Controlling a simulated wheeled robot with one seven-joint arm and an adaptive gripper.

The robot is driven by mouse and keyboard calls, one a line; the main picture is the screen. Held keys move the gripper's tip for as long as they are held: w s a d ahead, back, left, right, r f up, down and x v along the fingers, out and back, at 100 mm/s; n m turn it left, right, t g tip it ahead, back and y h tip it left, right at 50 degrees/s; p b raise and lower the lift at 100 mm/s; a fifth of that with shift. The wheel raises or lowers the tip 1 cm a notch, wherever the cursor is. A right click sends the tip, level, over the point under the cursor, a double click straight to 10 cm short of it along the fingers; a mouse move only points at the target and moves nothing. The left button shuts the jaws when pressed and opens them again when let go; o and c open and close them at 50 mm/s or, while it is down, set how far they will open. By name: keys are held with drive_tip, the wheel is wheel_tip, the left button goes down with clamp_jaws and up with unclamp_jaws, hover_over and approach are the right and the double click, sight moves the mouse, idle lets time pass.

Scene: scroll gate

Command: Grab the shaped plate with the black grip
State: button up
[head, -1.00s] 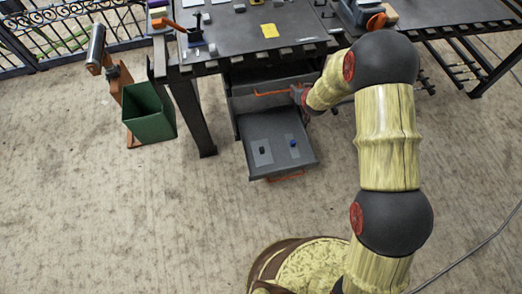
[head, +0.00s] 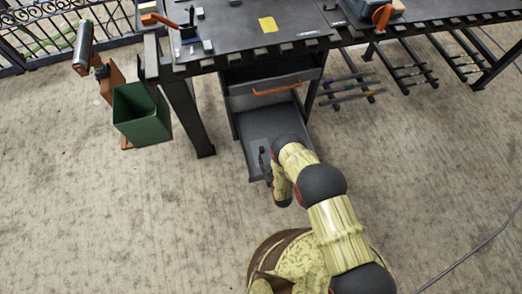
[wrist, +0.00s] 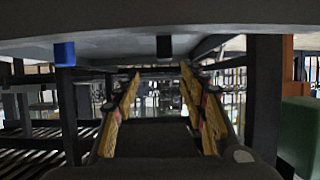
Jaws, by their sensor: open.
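The black grip (wrist: 164,47) shows in the wrist view as a small dark block on the grey drawer surface (wrist: 110,44), which fills the top of that upside-down-looking view. The blue grip (wrist: 64,53) is to its left. The outline of the shaped plate under the black grip cannot be made out. My gripper (wrist: 160,72) is open and empty, its two yellow fingers apart, with the black grip just beyond and between the tips in the picture.
A drawer with an orange handle (head: 276,88) sits above the open one, under the dark worktable (head: 235,35). A green bin (head: 142,113) stands to the left of the table. Bare floor (head: 90,215) lies in front and to the left.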

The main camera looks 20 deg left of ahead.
sight(262, 149)
drive_tip(key=shift+s+f, duration=0.2)
drive_tip(key=shift+f, duration=0.15)
drive_tip(key=shift+w+a+f, duration=0.15)
drive_tip(key=shift+w+a, duration=0.05)
drive_tip(key=b+x, duration=0.3)
drive_tip(key=x, duration=0.3)
drive_tip(key=shift+s+a+b, duration=0.15)
drive_tip(key=shift+b, duration=0.25)
drive_tip(key=shift+w+a+f, duration=0.1)
drive_tip(key=shift+w+a, duration=0.15)
drive_tip(key=shift+w, duration=0.15)
drive_tip(key=shift+c, duration=0.9)
clamp_jaws()
